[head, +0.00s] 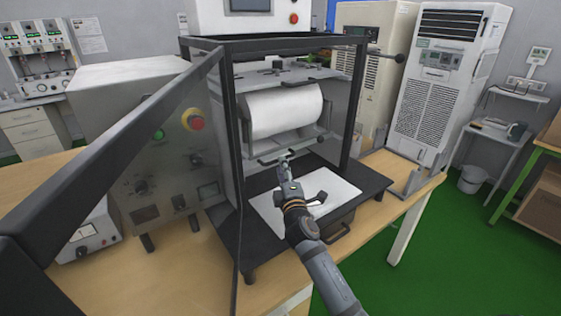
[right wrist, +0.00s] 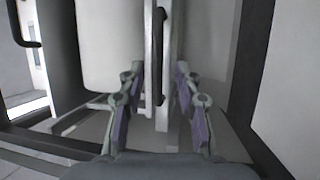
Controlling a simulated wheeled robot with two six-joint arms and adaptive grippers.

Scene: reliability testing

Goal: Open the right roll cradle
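The roll cradle (head: 312,147) hangs inside the black-framed test machine, under a large white roll (head: 283,110). A pale bar with a dark handle runs along its front edge. In the right wrist view the dark handle (right wrist: 160,55) stands upright in the picture on the pale bar, between the two fingers of my right gripper (right wrist: 160,88). The fingers are apart, with a gap on each side of the handle. In the head view my right gripper (head: 286,160) is at the cradle's front bar and covers part of it. My left gripper is not in view.
The machine's clear door (head: 165,160) stands open to the left. A white plate (head: 335,195) lies on the black base (head: 372,180) below the cradle. A control box with a red button (head: 192,119) shows through the door. The wooden table (head: 400,185) continues to the right.

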